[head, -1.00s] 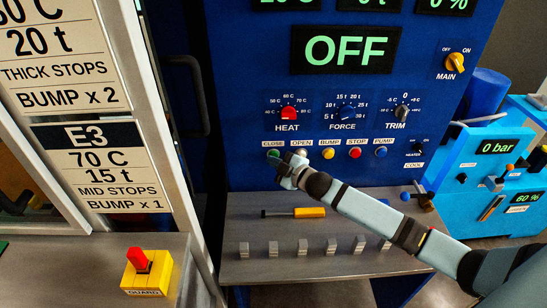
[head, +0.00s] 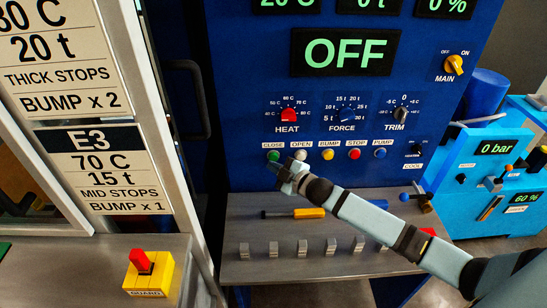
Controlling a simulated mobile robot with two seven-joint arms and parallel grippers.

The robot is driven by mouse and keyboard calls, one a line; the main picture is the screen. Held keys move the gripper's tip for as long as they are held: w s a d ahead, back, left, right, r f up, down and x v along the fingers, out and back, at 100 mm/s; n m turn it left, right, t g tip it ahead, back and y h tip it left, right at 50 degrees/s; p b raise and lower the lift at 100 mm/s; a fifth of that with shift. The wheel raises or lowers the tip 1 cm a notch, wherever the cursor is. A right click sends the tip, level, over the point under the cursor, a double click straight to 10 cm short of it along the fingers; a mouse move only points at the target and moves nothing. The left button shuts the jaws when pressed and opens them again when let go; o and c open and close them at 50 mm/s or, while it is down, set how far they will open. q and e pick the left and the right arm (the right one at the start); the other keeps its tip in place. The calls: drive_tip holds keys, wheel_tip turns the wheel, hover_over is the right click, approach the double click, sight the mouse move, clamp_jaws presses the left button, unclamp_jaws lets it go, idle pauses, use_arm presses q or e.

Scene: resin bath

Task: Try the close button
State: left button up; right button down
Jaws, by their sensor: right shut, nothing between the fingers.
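The blue control panel (head: 240,100) fills the upper middle of the head view. Its green CLOSE button (head: 273,155) is the leftmost in a row of buttons. My right gripper (head: 281,168) is shut and empty, with its tips just below and right of the CLOSE button. I cannot tell whether the tips touch the button. The large display (head: 345,52) reads OFF. My left gripper is not in view.
More buttons, OPEN (head: 300,155), BUMP (head: 327,154), STOP (head: 355,153) and PUMP (head: 380,152), run to the right. A shelf (head: 245,215) below holds a yellow-handled tool (head: 308,213) and several small grey blocks. A yellow GUARD box (head: 155,278) with a red switch stands at lower left.

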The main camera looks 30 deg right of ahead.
drive_tip(key=s, duration=0.1)
drive_tip(key=s+a+p, duration=0.1)
drive_tip(key=s, duration=0.1)
drive_tip(key=s+a+p, duration=0.1)
drive_tip(key=shift+s+a, duration=0.1)
drive_tip(key=shift+s, duration=0.15)
idle(0.9)
